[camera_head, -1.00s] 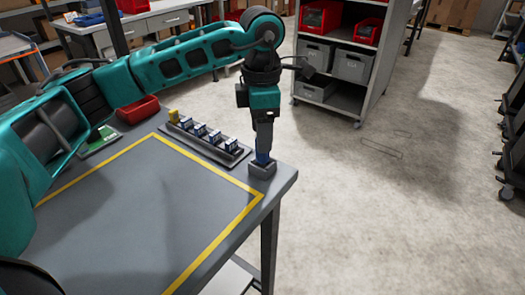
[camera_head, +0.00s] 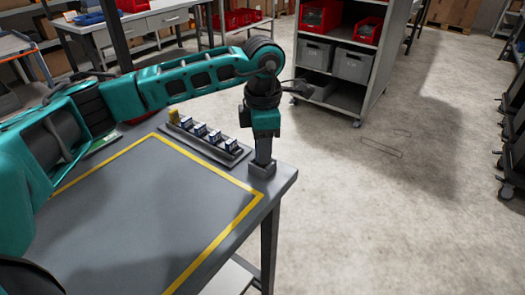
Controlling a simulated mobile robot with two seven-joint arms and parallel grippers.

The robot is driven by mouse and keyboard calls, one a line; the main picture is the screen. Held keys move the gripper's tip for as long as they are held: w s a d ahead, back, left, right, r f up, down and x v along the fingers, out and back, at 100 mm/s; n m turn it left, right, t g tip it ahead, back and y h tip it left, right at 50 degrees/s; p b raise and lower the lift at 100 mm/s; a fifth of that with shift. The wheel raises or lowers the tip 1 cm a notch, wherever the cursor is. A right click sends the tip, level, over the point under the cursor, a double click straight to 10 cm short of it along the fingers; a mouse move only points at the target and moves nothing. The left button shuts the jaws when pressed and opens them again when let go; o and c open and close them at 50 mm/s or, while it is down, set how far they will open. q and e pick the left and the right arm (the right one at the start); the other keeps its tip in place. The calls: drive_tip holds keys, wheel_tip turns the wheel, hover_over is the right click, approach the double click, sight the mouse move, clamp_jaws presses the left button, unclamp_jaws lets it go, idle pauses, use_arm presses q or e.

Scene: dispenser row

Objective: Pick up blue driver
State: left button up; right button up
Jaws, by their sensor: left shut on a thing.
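My left gripper (camera_head: 262,158) points straight down at the far right corner of the grey table. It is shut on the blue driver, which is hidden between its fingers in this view. The fingertips are at the top of a small grey block-like holder (camera_head: 262,170), and I cannot tell how deep the driver sits in it. My right gripper is not in view.
Yellow tape (camera_head: 215,243) frames bare tabletop (camera_head: 150,210). A grey shelf cart (camera_head: 375,75) stands beyond the table.

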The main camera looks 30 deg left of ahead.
use_arm(q)
clamp_jaws()
drive_tip(key=shift+r, duration=0.1)
wheel_tip(320, 180, up, 20)
drive_tip(key=p, duration=0.1)
drive_tip(key=shift+p, duration=0.35)
drive_tip(key=shift+o, duration=0.8)
unclamp_jaws()
clamp_jaws()
